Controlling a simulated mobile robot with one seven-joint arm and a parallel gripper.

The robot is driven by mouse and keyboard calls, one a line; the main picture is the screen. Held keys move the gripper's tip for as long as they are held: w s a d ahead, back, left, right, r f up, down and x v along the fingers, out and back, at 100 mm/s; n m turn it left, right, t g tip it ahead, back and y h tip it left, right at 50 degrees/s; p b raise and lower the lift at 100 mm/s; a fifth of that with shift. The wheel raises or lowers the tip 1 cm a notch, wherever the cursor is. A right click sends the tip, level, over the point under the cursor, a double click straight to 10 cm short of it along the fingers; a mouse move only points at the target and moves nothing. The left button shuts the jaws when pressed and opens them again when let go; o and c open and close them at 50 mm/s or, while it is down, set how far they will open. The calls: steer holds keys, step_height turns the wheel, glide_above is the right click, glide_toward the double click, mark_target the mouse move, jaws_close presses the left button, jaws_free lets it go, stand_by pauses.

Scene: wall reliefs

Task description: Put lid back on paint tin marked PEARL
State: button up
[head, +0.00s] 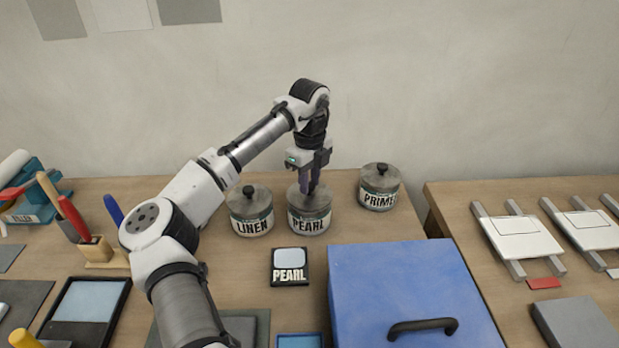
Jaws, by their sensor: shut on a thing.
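The paint tin marked PEARL (309,221) stands upright on the wooden table, between two similar tins. Its grey lid (322,200) is on top of the tin and looks level; I cannot tell whether it is fully seated. My gripper (309,190) points straight down over the tin, with its fingers shut on the lid's knob, which they hide.
The tin marked LINEN (251,222) stands close on the left, and the tin marked PRIME (379,194) on the right, both lidded. A PEARL card (289,267) lies in front. A blue box (405,275) with a black handle fills the front right. Brushes stand in a wooden holder (97,250) at left.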

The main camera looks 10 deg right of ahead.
stand_by(0.3)
steer(key=o, duration=1.5)
steer(key=shift+r+p, duration=1.6)
steer(key=shift+r, duration=1.9)
jaws_close()
